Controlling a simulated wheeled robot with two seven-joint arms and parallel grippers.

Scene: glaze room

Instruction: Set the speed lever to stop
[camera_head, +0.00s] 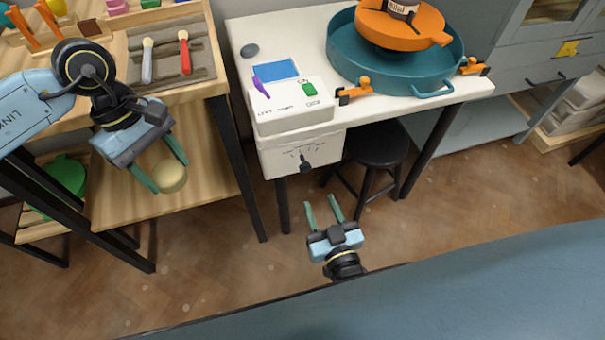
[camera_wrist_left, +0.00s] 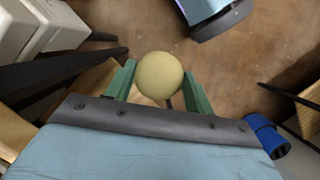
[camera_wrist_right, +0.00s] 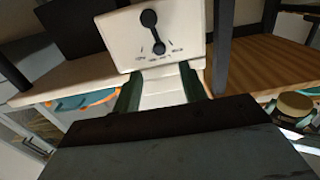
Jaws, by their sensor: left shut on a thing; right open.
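The speed lever (camera_head: 305,165) is a black lever on the front of a white control box (camera_head: 275,154) under the table's front edge. In the right wrist view the lever (camera_wrist_right: 155,32) runs between two round black ends, across a face with small printed marks I cannot read. My right gripper (camera_head: 323,203) is open and empty, in front of and below the box, apart from the lever. The lever shows ahead of its fingers (camera_wrist_right: 165,92). My left gripper (camera_head: 163,174) is shut on a pale yellow ball (camera_head: 170,176), which also shows in the left wrist view (camera_wrist_left: 160,75).
The white table (camera_head: 250,35) carries a teal basin (camera_head: 345,65) with an orange wheel, orange clamps and a white box (camera_head: 290,112) with a blue pad. A black stool (camera_head: 378,150) stands beneath. A wooden shelf unit (camera_head: 205,140) is at left. Floor around my right gripper is clear.

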